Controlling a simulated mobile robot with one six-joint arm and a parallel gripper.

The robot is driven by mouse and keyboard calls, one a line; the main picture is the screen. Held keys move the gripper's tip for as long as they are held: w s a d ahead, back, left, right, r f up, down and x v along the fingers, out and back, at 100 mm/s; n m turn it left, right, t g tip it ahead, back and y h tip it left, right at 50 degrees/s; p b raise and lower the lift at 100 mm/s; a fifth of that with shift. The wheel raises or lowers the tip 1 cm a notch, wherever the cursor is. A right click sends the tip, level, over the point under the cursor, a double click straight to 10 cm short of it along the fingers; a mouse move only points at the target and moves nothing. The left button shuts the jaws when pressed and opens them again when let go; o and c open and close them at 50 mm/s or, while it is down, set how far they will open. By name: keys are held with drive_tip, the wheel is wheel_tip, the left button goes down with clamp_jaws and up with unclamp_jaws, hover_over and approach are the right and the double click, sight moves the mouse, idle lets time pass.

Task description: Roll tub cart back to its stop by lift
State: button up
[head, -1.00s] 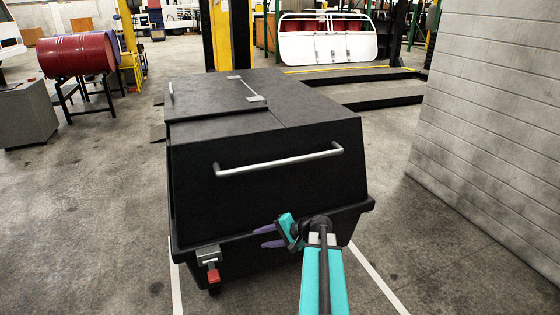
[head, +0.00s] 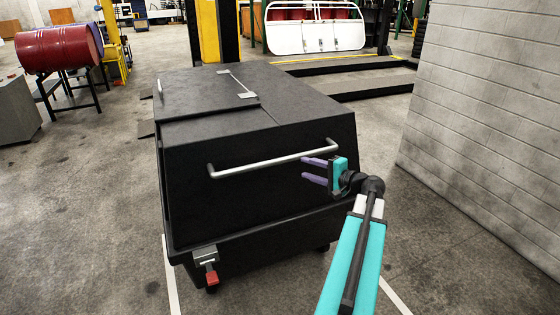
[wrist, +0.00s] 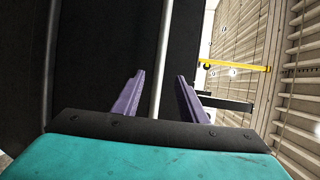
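The black tub cart (head: 240,215) stands in front of me with its lid shut. Its silver handle (head: 255,163) runs across the near face. My gripper (head: 304,169) is open at the handle's right end, its purple fingers pointing left. In the wrist view the handle (wrist: 164,50) lines up between the open fingers (wrist: 159,77); I cannot tell whether it is within their reach. A metal bracket with a red pedal (head: 211,277) sits at the cart's lower left corner. The yellow lift post (head: 208,32) rises behind the cart.
A grey block wall (head: 485,110) stands close on the right. White floor lines (head: 170,275) run beside the cart. Low dark ramps (head: 365,82) lie behind it. A red drum (head: 62,52) rests on a stand at the left. Floor left of the cart is clear.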

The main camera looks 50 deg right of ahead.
sight(283, 161)
drive_tip(key=shift+w, duration=0.15)
drive_tip(key=w, duration=0.4)
drive_tip(key=w+f+p, duration=0.1)
drive_tip(key=w, duration=0.4)
drive_tip(key=w+f+p, duration=0.1)
drive_tip(key=w, duration=0.3)
drive_tip(key=shift+w+a+f, duration=0.15)
drive_tip(key=shift+w+f, duration=0.05)
drive_tip(key=shift+f, duration=0.05)
clamp_jaws()
